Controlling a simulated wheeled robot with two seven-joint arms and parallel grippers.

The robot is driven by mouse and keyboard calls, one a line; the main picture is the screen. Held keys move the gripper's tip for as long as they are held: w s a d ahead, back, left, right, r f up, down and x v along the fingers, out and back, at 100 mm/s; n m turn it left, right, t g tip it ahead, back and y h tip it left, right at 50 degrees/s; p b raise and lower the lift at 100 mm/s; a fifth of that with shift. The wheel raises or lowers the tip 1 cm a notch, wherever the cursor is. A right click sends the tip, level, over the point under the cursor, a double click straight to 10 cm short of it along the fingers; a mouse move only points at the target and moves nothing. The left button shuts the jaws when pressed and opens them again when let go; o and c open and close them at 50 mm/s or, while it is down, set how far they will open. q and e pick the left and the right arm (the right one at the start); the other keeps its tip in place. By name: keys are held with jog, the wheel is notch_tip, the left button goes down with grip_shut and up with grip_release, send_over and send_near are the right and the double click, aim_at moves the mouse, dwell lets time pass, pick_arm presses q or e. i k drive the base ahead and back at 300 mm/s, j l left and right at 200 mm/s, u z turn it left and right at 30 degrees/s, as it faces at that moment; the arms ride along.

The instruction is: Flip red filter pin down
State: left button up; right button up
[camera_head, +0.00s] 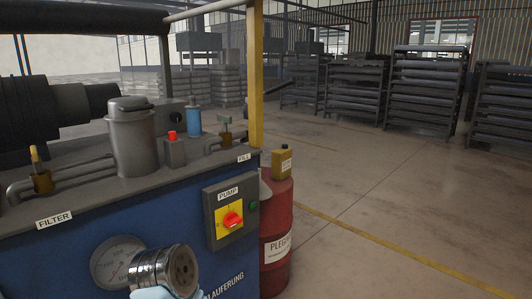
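A small red pin (172,135) stands upright on a grey box (175,153) on top of the blue machine, just right of a grey canister (132,140). At the far left, a brass valve (40,172) with a yellow-orange top stands behind the label FILTER (54,218). I cannot tell whether the red pin belongs to the filter. A ribbed metal cylinder (152,268) with a dark end face and a pale blue part below it shows at the bottom, in front of the gauge.
The machine's front carries a round gauge (113,262) and a PUMP box with a red knob (233,219). A blue bottle (195,123) and a second brass valve (226,132) stand behind. A yellow post (255,75) rises at the corner, beside a red drum (276,235). Open floor lies right.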

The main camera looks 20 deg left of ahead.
aim_at(172, 135)
jog(key=u, duration=1.4)
